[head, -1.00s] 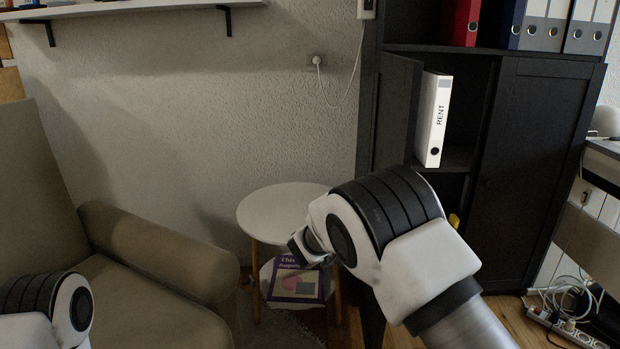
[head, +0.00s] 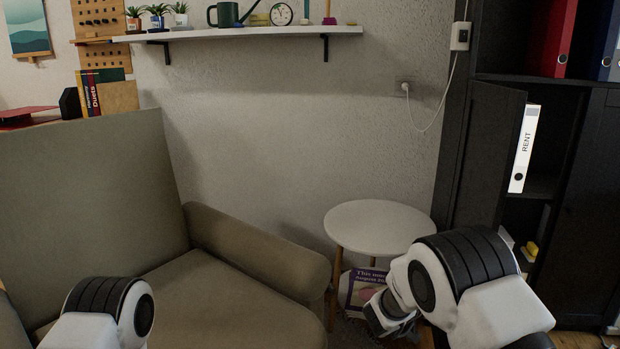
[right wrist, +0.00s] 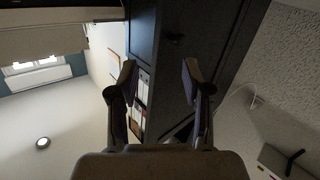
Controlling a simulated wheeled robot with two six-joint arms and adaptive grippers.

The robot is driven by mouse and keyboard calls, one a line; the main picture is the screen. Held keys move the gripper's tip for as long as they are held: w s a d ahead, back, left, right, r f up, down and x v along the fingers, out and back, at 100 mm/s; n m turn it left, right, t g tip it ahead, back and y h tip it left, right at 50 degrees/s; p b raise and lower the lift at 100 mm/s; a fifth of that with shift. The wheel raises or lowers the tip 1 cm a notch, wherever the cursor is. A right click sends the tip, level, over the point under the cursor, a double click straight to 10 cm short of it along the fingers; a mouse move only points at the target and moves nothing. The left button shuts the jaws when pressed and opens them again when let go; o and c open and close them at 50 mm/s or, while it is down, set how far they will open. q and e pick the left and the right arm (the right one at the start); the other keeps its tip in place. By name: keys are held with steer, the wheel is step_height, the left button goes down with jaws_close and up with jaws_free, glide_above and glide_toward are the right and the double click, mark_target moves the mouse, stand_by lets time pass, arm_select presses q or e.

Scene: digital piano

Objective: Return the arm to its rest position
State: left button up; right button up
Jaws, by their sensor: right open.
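My right arm (head: 468,280) shows in the head view at the lower right, in front of the small round table (head: 375,222). Its gripper cannot be made out there. In the right wrist view the right gripper (right wrist: 160,80) is open, with two separated fingers and nothing between them. Dark cabinet panels (right wrist: 205,35) lie beyond the fingers. My left arm (head: 105,312) shows at the lower left of the head view, in front of the armchair. The left gripper is out of view.
A beige armchair (head: 225,290) fills the lower left. A dark cabinet (head: 455,170) with a white RENT binder (head: 524,150) stands at right. A magazine (head: 358,290) is under the round table. A wall shelf (head: 270,32) holds plants, a watering can and a clock.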

steer(key=s+d+f+n+y, duration=0.2)
steer(key=s+f+n+y, duration=0.15)
steer(key=s+f, duration=0.6)
steer(key=s+d+f+n+y, duration=0.2)
steer(key=s+f+n, duration=0.3)
steer(key=f, duration=0.7)
steer(key=s+a+f+n+g+y, duration=0.1)
steer(key=s+a+f+g+y, duration=0.2)
steer(key=s, duration=0.7)
steer(key=s+a+f+g+y, duration=0.2)
steer(key=s+a+y, duration=0.15)
steer(key=s, duration=0.55)
steer(key=s+a+f+n+g+y, duration=0.1)
steer(key=s+a+f+g+y, duration=0.15)
steer(key=s, duration=0.75)
step_height(320, 180, up, 32)
steer(key=s+a+g+p, duration=0.1)
steer(key=a+p, duration=0.1)
steer(key=p, duration=3)
steer(key=shift+m, duration=0.45)
steer(key=shift+d, duration=0.1)
